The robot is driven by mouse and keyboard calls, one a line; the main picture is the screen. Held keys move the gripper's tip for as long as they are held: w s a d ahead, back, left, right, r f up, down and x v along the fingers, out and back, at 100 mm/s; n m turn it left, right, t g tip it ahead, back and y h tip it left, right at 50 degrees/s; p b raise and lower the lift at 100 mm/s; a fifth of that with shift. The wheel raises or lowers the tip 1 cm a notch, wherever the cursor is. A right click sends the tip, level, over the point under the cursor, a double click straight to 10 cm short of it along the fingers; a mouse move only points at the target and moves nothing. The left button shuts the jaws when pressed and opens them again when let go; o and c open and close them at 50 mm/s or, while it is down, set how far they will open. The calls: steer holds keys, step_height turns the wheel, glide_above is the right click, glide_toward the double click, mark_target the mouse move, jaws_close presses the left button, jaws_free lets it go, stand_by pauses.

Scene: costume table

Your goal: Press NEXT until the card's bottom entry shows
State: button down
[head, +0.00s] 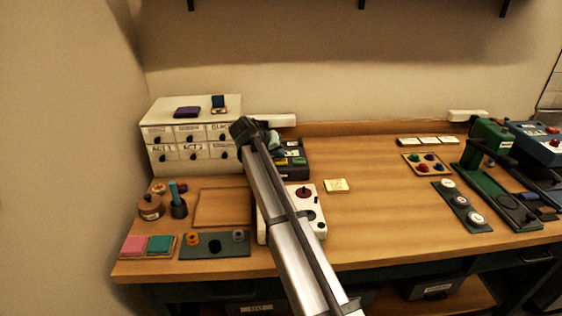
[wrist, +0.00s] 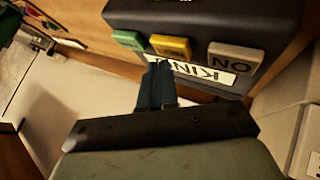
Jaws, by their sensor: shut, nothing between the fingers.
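A dark box (wrist: 205,20) with a row of buttons fills the top of the wrist view. Its buttons are green (wrist: 128,40), yellow (wrist: 171,48) and pale grey (wrist: 232,60). The grey one reads ON upside down; the others' lettering is too blurred to read. A white label (wrist: 205,73) below them is partly covered by my fingers. My gripper (wrist: 158,72) is shut and empty, its tips just short of the yellow button; I cannot tell if they touch the box. In the head view the dark box (head: 296,170) is partly behind my arm. No button marked NEXT is readable.
A white panel with a dark red knob (head: 304,191) stands in front of the box. A white drawer cabinet (head: 165,163) is to the left. A palette of coloured pieces (head: 427,162) is further right.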

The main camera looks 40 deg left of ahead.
mark_target(279, 161)
steer(key=shift+r, duration=0.3)
steer(key=shift+r, duration=2.5)
